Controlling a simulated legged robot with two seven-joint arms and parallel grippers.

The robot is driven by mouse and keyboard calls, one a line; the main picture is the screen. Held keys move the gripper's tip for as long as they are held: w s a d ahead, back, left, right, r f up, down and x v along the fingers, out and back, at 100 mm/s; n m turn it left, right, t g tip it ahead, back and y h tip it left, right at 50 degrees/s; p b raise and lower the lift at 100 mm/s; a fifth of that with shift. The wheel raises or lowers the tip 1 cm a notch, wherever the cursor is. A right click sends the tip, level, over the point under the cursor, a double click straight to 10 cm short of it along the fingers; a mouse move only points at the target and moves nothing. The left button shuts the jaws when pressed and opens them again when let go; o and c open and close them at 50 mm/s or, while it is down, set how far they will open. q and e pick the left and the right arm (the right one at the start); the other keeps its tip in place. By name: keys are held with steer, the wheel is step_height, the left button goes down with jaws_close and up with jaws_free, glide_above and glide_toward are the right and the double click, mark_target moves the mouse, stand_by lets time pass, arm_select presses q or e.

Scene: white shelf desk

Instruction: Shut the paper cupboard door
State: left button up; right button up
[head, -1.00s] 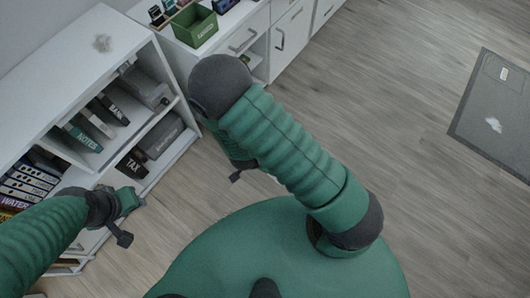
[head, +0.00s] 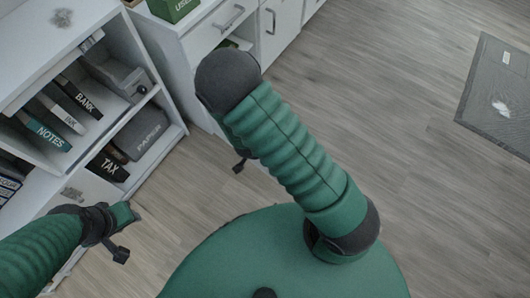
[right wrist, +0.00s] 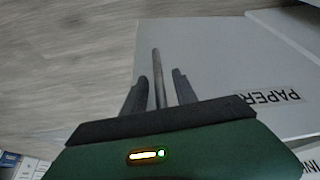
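In the right wrist view a pale grey-white door panel (right wrist: 225,75) carries the word PAPER. A thin rod-like handle (right wrist: 157,72) stands out in front of it. My right gripper (right wrist: 159,76) is open, its dark fingers on either side of the handle with a visible gap on each side. In the head view my right upper arm and elbow hide this gripper, and I cannot place the labelled door there. My left gripper (head: 133,213) is in front of the lower shelf at the left; its fingers are too small to judge.
A white shelf (head: 165,140) at left holds binders marked NOTES (head: 45,132), BANK (head: 78,97) and TAX (head: 108,167), and a grey box marked PAPER (head: 152,133). A white cabinet (head: 225,20) with bar handles stands behind my right elbow. The wooden floor (head: 400,120) at right is clear up to a grey mat (head: 498,90).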

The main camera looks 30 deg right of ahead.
jaws_close()
stand_by(1.4)
